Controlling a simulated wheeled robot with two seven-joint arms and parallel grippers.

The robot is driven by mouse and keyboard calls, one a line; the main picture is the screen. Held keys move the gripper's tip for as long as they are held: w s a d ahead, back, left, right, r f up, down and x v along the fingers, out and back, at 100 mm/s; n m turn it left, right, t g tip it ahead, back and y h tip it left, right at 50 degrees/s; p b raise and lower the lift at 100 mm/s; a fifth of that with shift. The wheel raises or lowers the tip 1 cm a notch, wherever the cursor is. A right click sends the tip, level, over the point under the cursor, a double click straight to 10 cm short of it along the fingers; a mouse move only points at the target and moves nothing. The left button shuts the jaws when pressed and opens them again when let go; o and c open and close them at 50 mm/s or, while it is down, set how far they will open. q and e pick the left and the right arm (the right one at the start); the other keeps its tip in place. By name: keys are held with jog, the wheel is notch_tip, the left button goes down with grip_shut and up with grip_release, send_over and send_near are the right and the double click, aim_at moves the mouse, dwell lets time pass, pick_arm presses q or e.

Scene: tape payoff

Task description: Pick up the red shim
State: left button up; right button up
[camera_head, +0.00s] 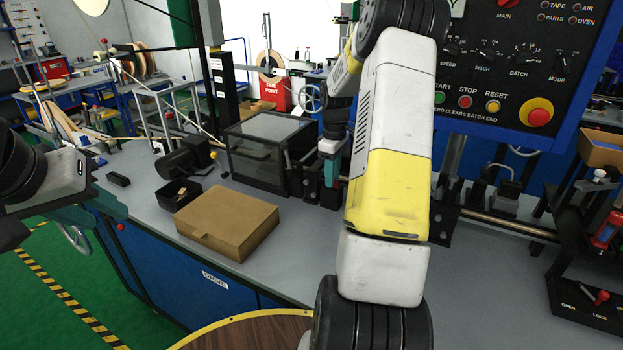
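I cannot make out a red shim with certainty in the head view. A small open black bin (178,195) on the bench has dark contents too small to tell. My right arm crosses the middle of the view, and its gripper (329,172) points down beside the dark clear-sided box, over a black fixture on the rail; whether its fingers are apart or hold something is too small to tell.
A closed cardboard box (227,222) lies on the grey bench (300,245), near the dark box (268,150). The control panel (510,75) stands at the upper right. A red-handled lever (601,297) sits on a black OPEN/LOCK plate. A round wooden top (250,335) is at the bottom.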

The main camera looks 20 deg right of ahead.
jog(key=shift+f, duration=0.4)
jog(key=shift+c, duration=0.3)
grip_shut()
